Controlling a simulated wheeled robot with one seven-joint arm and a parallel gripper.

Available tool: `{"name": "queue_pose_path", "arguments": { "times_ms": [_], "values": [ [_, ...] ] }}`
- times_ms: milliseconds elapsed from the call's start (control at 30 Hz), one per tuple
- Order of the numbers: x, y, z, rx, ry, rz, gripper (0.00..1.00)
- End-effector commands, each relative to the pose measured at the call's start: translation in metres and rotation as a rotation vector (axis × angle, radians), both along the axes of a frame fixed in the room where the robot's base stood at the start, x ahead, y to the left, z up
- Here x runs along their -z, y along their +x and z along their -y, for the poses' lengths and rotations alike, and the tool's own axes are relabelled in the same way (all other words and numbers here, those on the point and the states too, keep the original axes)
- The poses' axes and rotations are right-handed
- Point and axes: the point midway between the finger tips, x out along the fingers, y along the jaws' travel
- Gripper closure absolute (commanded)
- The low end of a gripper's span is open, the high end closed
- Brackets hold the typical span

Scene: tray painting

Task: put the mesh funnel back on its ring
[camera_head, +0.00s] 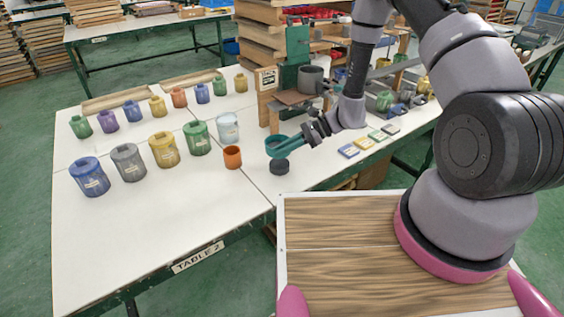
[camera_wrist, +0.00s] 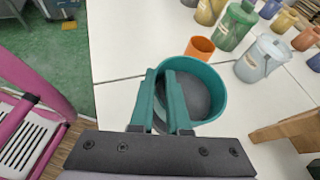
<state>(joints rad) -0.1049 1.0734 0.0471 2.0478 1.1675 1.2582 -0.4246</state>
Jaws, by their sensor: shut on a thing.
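A teal funnel, the mesh funnel (camera_head: 277,151), is at the end of my gripper (camera_head: 301,138), over the right part of the white table. In the wrist view the funnel's round teal rim (camera_wrist: 222,98) and grey inside face the camera. My gripper (camera_wrist: 165,82) is shut on the funnel at its near side. A dark round piece (camera_head: 279,168) shows just below the funnel; I cannot tell whether it belongs to it or stands on the table. A green stand (camera_head: 298,50) with a grey pot rises behind. I cannot clearly make out the ring.
An orange cup (camera_head: 232,158) stands close left of the funnel, with a pale blue jug (camera_head: 228,127) behind it. Several coloured paint pots stand further left. Small coloured blocks (camera_head: 363,143) lie to the right. The table's (camera_head: 150,235) front left is clear.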

Motion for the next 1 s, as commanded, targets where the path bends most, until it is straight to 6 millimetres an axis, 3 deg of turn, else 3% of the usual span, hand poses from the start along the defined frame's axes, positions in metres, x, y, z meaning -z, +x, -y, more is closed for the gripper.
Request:
{"name": "queue_pose_path", "arguments": {
  "times_ms": [400, 767, 800, 833, 867, 1000],
  "values": [
    [0.046, 0.001, 0.0, 0.002, 0.001, 0.0, 1.0],
    [0.05, 0.0, 0.0, 0.003, 0.001, 0.0, 1.0],
    [0.049, 0.001, 0.0, 0.003, 0.0, 0.0, 0.71],
    [0.049, 0.001, 0.0, 0.003, 0.0, 0.0, 0.59],
    [0.049, 0.001, 0.0, 0.003, 0.0, 0.0, 0.55],
    [0.049, 0.001, 0.0, 0.003, 0.0, 0.0, 0.55]
  ]
}}
